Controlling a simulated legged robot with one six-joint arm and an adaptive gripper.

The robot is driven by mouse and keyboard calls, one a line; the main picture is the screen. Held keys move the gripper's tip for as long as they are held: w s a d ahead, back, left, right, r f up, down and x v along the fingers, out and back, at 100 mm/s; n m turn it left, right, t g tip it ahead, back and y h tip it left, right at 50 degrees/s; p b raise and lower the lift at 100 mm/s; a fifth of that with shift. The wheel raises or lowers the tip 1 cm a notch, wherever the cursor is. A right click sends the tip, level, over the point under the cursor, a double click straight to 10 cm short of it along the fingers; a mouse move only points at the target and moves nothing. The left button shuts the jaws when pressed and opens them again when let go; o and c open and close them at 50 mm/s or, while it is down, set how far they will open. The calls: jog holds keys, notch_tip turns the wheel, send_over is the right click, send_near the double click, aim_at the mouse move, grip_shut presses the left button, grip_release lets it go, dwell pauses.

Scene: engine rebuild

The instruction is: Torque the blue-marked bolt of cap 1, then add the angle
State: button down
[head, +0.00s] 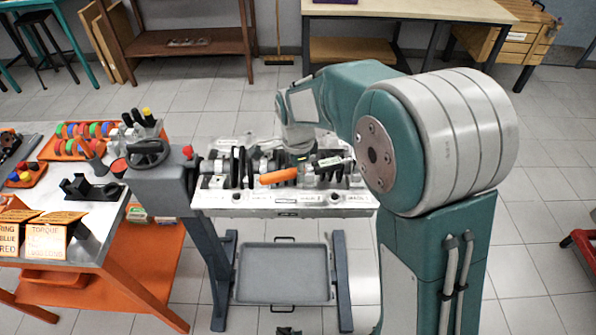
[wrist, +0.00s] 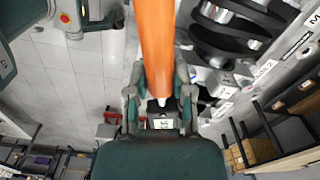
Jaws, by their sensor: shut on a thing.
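A tool with a long orange handle (head: 279,176), seemingly the torque wrench, lies across the top of the engine block (head: 290,199) in the head view. My gripper (wrist: 159,82) is shut around this orange handle (wrist: 156,45) in the wrist view. A small lit readout (wrist: 163,123) shows below the fingers; its figures are too small to read. The block carries a dark crankshaft (wrist: 230,30) and several caps along its top. The blue-marked bolt and the tool's working end cannot be made out. My wrist hides part of the block in the head view.
The block sits on a grey stand with a tray (head: 284,274) below. A bench at left holds an orange tray (head: 62,150) of coloured rings, a black fixture (head: 90,189) and orange cards (head: 52,236), one reading TORQUE.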

jog(key=shift+w+a+m, duration=0.1)
jog(key=shift+w+m, duration=0.2)
jog(key=shift+w, duration=0.2)
dwell(0.6)
jog(key=shift+w+a+m, duration=0.15)
jog(key=shift+w+m, duration=0.25)
jog(key=shift+w, duration=0.25)
jog(key=shift+w, duration=0.1)
jog(key=shift+w+r+m, duration=0.1)
jog(key=shift+w+m, duration=0.4)
jog(key=shift+w, duration=0.15)
jog(key=shift+a, duration=0.1)
jog(key=shift+w, duration=0.15)
jog(key=shift+w+m, duration=0.7)
jog(key=shift+w, duration=0.05)
jog(key=shift+w, duration=0.15)
jog(key=shift+w+m, duration=0.6)
jog(key=shift+w, duration=0.05)
